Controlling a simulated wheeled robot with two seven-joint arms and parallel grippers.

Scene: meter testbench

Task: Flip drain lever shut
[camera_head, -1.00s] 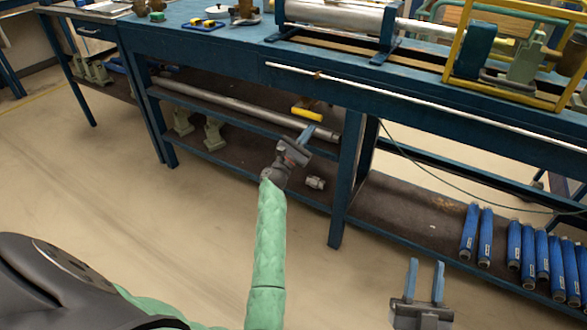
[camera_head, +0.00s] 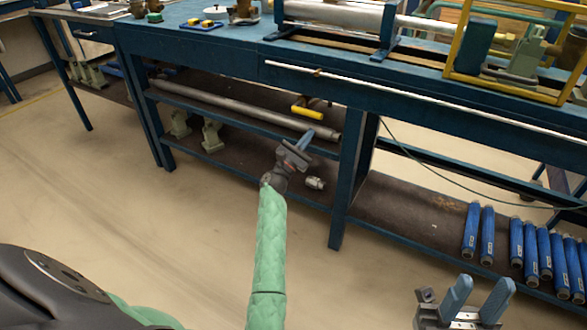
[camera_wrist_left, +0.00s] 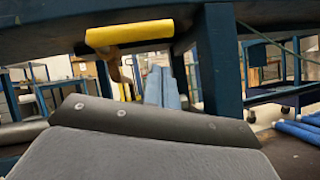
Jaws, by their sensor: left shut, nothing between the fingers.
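The drain lever has a yellow handle (camera_head: 307,113) and hangs under the bench top, lying roughly level. In the left wrist view the yellow handle (camera_wrist_left: 130,33) crosses above and left of the fingers, with a yellow part hanging below it. My left gripper (camera_head: 307,136) is shut and empty, just below the handle in the head view. Its blue fingers (camera_wrist_left: 163,86) are together in the left wrist view and appear apart from the handle. My right gripper (camera_head: 480,292) is open and empty at the lower right, away from the lever.
The blue bench (camera_head: 220,58) carries a metal cylinder rig (camera_head: 335,15) and a yellow frame. A bench leg (camera_head: 352,170) stands right of my left gripper. A long pipe (camera_head: 230,105) and a small metal fitting (camera_head: 315,183) lie on shelves below.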

